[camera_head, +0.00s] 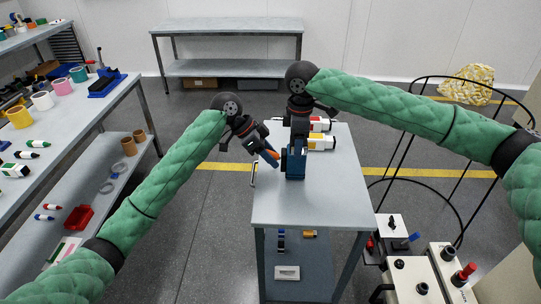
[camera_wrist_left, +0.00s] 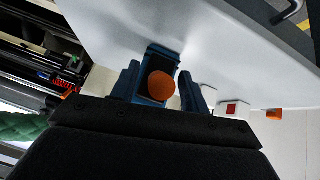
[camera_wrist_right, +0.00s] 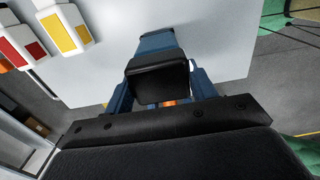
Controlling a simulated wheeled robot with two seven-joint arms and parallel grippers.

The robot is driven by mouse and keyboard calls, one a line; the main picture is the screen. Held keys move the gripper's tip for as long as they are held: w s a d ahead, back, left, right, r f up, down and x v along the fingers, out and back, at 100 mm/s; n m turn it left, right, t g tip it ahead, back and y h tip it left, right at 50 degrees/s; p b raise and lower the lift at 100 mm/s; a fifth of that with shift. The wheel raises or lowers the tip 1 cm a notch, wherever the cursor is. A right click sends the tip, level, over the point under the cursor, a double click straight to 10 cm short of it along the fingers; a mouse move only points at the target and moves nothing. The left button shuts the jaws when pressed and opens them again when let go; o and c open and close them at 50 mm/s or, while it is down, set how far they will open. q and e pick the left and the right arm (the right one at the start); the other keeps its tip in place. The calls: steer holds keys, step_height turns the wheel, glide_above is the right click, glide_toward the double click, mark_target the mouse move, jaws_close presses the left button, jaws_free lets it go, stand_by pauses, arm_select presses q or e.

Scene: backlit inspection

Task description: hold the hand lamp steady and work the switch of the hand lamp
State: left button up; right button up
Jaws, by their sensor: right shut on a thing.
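The hand lamp (camera_head: 295,166) is blue and appears upright over the table, beneath my right gripper (camera_head: 298,145). In the right wrist view its black part (camera_wrist_right: 158,78) and blue part (camera_wrist_right: 157,42) show between the fingers, which are shut on it. A round orange switch (camera_wrist_left: 161,86) faces the left wrist camera, in front of the lamp's blue body. My left gripper (camera_head: 268,157) is beside the lamp on its left. Its blue fingers stand apart on either side of the switch, with a visible gap at the right finger. Contact with the switch cannot be told.
The grey table (camera_head: 310,208) is mostly clear in front of the lamp. A yellow-labelled white bottle (camera_head: 321,143) and a red-labelled one (camera_head: 319,124) lie behind it. A loaded bench (camera_head: 75,110) stands left. Boxes with knobs (camera_head: 415,281) stand at the lower right.

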steer(key=shift+f, duration=0.2)
arm_select(q)
steer(key=v, duration=1.2)
arm_select(e)
steer(key=o, duration=1.2)
steer(key=shift+c, duration=0.2)
arm_select(q)
steer(key=shift+f, duration=0.1)
arm_select(e)
steer(key=shift+r, duration=0.1)
